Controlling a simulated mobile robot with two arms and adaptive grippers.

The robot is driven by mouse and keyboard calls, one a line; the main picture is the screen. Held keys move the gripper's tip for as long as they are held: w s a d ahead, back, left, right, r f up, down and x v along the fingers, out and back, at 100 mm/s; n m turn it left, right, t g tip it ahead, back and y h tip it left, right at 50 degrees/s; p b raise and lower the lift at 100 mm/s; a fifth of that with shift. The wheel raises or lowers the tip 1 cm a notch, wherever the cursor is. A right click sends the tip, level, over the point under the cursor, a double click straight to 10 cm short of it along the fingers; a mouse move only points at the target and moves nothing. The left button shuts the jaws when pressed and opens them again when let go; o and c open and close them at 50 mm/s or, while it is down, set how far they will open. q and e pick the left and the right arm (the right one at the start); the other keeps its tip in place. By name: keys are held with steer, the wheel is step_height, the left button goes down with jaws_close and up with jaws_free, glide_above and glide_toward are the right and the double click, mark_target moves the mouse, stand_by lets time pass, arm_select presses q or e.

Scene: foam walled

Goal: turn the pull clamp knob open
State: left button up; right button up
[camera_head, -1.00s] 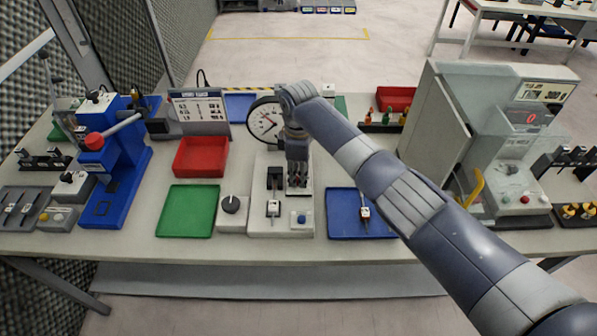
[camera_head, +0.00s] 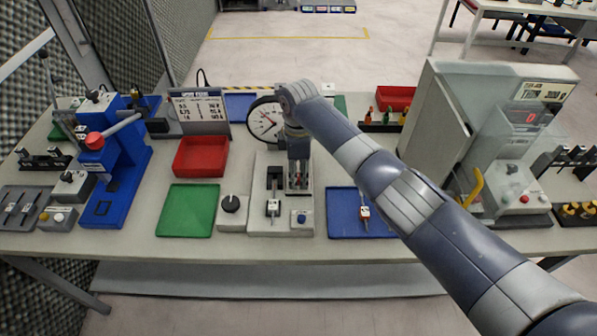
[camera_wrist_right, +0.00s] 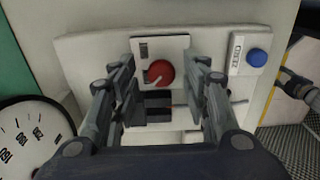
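A red round knob (camera_wrist_right: 161,73) with a pale pointer mark sits on a light plate of the pull tester (camera_wrist_right: 100,55) in the right wrist view. I take it to be the clamp knob. The pointer mark slants to the lower left. My right gripper (camera_wrist_right: 162,80) is open, with one finger on each side of the knob and visible gaps between; I see no contact. In the head view the right gripper (camera_head: 298,178) points down over the tester (camera_head: 262,228) and mostly hides the knob. My left gripper is not in view.
A round dial gauge (camera_head: 265,120) stands close behind and left of the gripper. A blue button (camera_head: 301,218) is in front. A black knob (camera_head: 231,204) sits on a grey box to the left. A blue tray (camera_head: 345,229) is at right, a green tray (camera_head: 187,211) at left.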

mark_target(298, 176)
step_height(298, 176, up, 12)
stand_by(0.7)
steer(key=shift+f, duration=0.15)
